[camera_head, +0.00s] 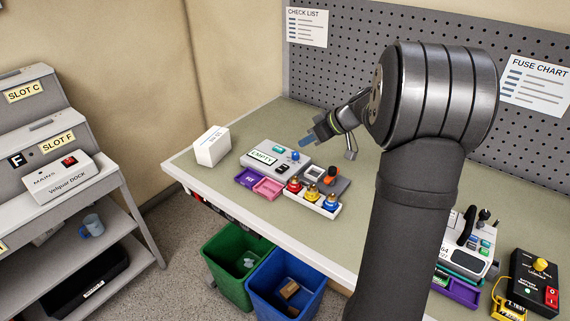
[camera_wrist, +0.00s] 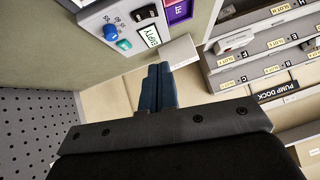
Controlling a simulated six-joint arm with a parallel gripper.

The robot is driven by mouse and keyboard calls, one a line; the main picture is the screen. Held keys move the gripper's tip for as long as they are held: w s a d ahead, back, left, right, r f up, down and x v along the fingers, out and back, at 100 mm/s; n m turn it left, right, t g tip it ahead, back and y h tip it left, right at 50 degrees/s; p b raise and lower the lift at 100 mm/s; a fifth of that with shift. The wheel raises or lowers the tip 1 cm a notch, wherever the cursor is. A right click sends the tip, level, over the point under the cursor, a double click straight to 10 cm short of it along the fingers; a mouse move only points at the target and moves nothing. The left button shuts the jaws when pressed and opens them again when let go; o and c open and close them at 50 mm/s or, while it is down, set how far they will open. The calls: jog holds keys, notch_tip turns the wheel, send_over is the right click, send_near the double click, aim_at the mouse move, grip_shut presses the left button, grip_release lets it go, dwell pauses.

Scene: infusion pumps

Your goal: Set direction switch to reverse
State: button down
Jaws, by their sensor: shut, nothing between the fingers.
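A grey-white pump (camera_head: 262,172) with an EMPTY label stands on the bench. Its face has a blue knob (camera_head: 295,156), a teal button (camera_head: 278,149) and a small black switch (camera_head: 283,169). In the wrist view the pump is at the upper left, with the blue knob (camera_wrist: 110,32), teal button (camera_wrist: 124,44) and black switch (camera_wrist: 145,12). I cannot read which control is the direction switch, or its setting. My gripper (camera_head: 310,140) is shut and empty, above and behind the pump and apart from it; its closed fingers (camera_wrist: 158,72) also show in the wrist view.
A white box (camera_head: 212,146) stands left of the pump. Purple and pink trays (camera_head: 268,188) and a holder with coloured knobs (camera_head: 316,200) sit in front. A second pump (camera_head: 466,256) and a yellow-buttoned black box (camera_head: 535,282) are at right. Green and blue bins (camera_head: 235,262) stand below.

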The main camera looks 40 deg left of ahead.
dwell(0.3)
send_over(278, 168)
jog(key=d, duration=0.3)
jog(key=f, duration=0.7)
jog(key=shift+w+a, duration=0.15)
jog(key=shift+w, duration=0.1)
notch_tip(278, 168, down, 2)
jog(key=shift+s+f, duration=0.1)
jog(key=shift+f, duration=0.15)
jog(key=shift+s+f, duration=0.15)
jog(key=shift+f, duration=0.65)
jog(key=shift+s+f, duration=0.1)
jog(key=shift+f, duration=0.1)
jog(key=shift+w+r, duration=0.25)
jog(key=shift+w, duration=0.55)
